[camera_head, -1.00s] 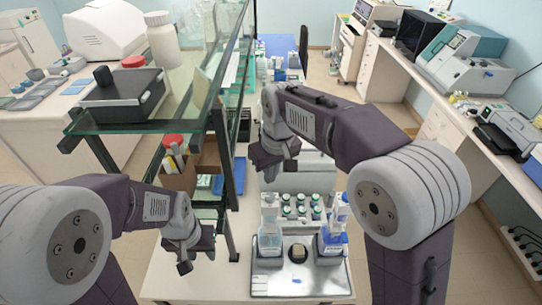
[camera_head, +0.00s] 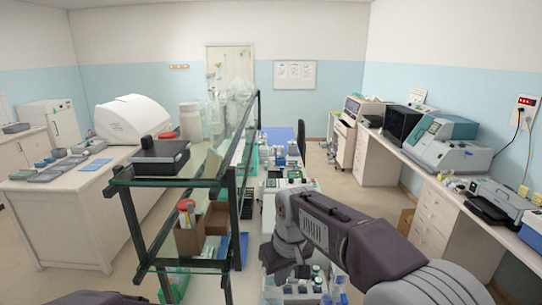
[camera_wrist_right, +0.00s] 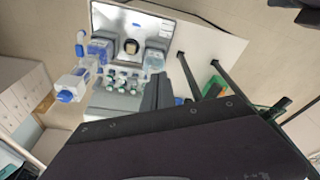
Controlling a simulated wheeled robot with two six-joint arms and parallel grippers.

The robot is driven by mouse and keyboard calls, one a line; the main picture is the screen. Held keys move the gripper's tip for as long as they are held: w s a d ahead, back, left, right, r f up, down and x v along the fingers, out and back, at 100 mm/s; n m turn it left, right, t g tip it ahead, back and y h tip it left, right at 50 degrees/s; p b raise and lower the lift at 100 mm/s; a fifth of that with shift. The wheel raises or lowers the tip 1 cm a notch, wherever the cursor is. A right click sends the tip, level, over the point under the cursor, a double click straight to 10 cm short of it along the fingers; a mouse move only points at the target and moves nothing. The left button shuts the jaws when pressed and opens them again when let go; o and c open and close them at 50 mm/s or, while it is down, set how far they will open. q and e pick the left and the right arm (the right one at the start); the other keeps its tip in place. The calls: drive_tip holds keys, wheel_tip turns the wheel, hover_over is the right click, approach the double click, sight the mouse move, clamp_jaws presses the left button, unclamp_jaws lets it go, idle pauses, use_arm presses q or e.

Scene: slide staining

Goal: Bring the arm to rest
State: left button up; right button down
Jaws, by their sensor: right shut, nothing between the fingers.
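My right gripper (camera_head: 284,268) hangs in the lower middle of the head view, above the bench. Its fingers are shut and empty. In the right wrist view the dark shut fingers (camera_wrist_right: 162,92) point up over the bench, apart from the bottles there. Of my left arm only a dark link shows at the bottom left edge of the head view; the left gripper is out of the picture.
A glass-shelved rack (camera_head: 165,180) stands left of my right gripper. Several small green-capped bottles (camera_wrist_right: 118,84) and a metal tray (camera_wrist_right: 133,22) lie below it. A side bench (camera_head: 440,180) with machines runs along the right. The floor between is clear.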

drive_tip(key=s+d+f+m+b, duration=0.2)
drive_tip(key=s+d+f+b, duration=0.2)
drive_tip(key=f, duration=0.6)
drive_tip(key=s+d+f+m+b, duration=0.1)
drive_tip(key=s+d+f+b, duration=0.4)
drive_tip(key=f, duration=0.5)
drive_tip(key=s+d+f+m+g+b, duration=0.1)
drive_tip(key=s+d+f+b, duration=0.4)
drive_tip(key=f, duration=0.5)
drive_tip(key=shift+s+d+f+m+h, duration=0.15)
drive_tip(key=shift+s+d+m+h, duration=0.25)
drive_tip(key=shift+s+d+m, duration=0.35)
drive_tip(key=shift+w, duration=0.15)
